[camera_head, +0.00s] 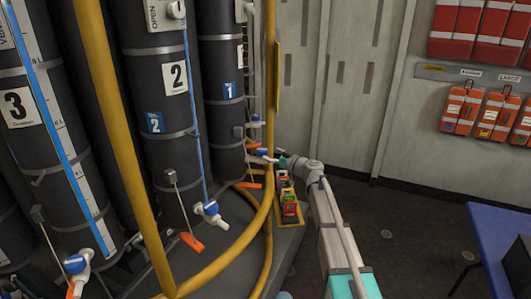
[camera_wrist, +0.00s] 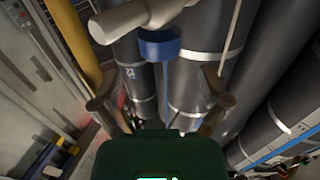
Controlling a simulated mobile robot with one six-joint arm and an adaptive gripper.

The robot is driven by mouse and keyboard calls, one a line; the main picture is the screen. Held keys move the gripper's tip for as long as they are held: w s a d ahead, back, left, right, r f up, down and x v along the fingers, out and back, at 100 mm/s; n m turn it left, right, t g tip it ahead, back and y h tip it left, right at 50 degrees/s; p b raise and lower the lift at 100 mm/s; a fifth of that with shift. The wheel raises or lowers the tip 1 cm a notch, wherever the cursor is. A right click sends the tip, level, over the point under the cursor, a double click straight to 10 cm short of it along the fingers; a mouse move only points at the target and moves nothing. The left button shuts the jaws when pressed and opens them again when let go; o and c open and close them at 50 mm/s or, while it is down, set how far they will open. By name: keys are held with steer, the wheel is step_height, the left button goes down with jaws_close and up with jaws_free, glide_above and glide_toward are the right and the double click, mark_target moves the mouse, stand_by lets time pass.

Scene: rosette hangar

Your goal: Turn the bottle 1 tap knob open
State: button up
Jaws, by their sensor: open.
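Bottle 1 (camera_head: 224,110) is a tall dark grey cylinder with a "1" label, at the back of the rack in the head view. Its tap has a blue knob (camera_head: 264,152) on a white body near the lower end. In the wrist view the blue knob (camera_wrist: 160,44) and white tap body (camera_wrist: 135,18) are large at the top centre. My gripper (camera_wrist: 157,88) is open, with its two fingers apart either side of the picture's middle. The knob appears beyond the fingertips, and I see no contact. In the head view my gripper (camera_head: 284,160) is small beside the tap.
Bottles 2 (camera_head: 165,95) and 3 (camera_head: 35,150) stand to the left, with their own blue-knobbed taps. A yellow rail (camera_head: 115,110) curves round the rack. Small coloured items (camera_head: 288,205) sit below my arm. A blue table (camera_head: 495,240) is at right; floor between is clear.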

steer(key=v, duration=0.7)
stand_by(0.3)
steer(key=s+d+f+m+g+h+p, duration=0.1)
steer(key=s+f+m+g+h, duration=0.15)
steer(key=s+f, duration=0.45)
steer(key=s+d+f+m+g+h+p, duration=0.1)
steer(key=s+d+f+g+h, duration=0.2)
steer(key=s, duration=0.7)
steer(key=s+d+f+m+g+h+p, duration=0.1)
steer(key=s+d+f+m+g+h, duration=0.1)
steer(key=s+d, duration=0.4)
steer(key=s+d+f+m+g+h+p, duration=0.1)
steer(key=s+d+m+h, duration=0.4)
steer(key=s, duration=0.5)
steer(key=shift+s+d+f+g+h, duration=0.2)
steer(key=shift+d+f+g+h, duration=0.2)
steer(key=shift+f+g+h, duration=0.6)
